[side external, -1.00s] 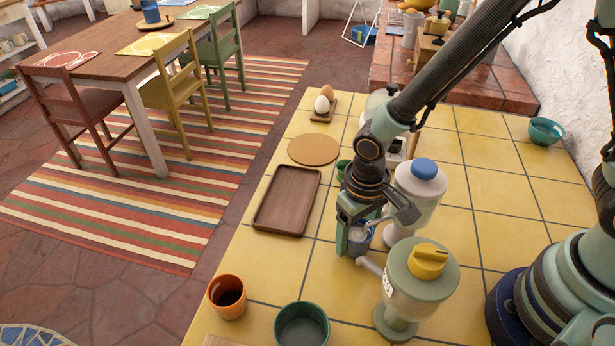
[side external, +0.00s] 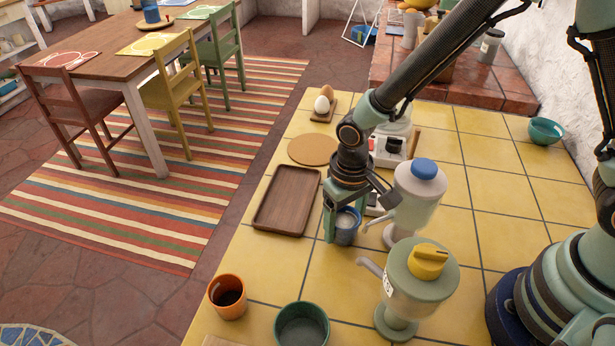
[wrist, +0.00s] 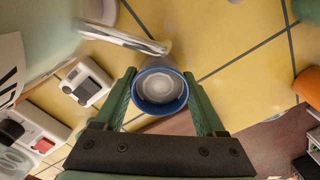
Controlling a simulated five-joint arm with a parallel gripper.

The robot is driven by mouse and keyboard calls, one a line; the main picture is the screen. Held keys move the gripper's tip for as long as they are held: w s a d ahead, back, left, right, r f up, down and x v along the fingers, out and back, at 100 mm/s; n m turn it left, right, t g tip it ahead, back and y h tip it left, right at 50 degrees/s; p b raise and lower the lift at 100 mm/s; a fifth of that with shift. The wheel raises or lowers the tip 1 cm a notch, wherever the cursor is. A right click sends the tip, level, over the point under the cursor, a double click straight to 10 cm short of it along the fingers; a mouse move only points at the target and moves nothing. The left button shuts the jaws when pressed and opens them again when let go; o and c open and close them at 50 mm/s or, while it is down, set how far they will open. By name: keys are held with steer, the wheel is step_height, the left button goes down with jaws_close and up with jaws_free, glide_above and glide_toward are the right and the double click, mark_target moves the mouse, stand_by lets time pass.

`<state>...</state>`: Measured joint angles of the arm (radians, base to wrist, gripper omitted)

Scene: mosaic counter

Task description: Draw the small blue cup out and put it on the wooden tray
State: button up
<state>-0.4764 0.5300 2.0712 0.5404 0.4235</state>
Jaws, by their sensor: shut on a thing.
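The small blue cup (side external: 346,225) is between the fingers of my gripper (side external: 342,228), which is shut on it. In the wrist view the cup (wrist: 160,91) shows from above, with pale content inside, and the green fingers of my gripper (wrist: 164,98) press on either side of its rim. The wooden tray (side external: 287,201) lies on the yellow tiles just left of my gripper, and its surface is empty. I cannot tell exactly how far the cup is above the counter.
Right of my gripper stand a dispenser with a blue knob (side external: 420,190) and one with a yellow knob (side external: 420,280). An orange cup (side external: 228,296) and a green cup (side external: 301,325) stand at the front. A cork mat (side external: 313,151) and an egg holder (side external: 324,112) lie behind the tray.

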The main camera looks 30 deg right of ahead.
steer(key=shift+w, duration=0.25)
steer(key=shift+r, duration=0.15)
steer(key=shift+r, duration=2.9)
steer(key=w+a+r, duration=0.2)
steer(key=w, duration=0.4)
steer(key=w+a+r, duration=0.2)
steer(key=w+a, duration=0.1)
steer(key=w, duration=0.4)
steer(key=shift+f, duration=3.95)
steer(key=shift+f, duration=0.95)
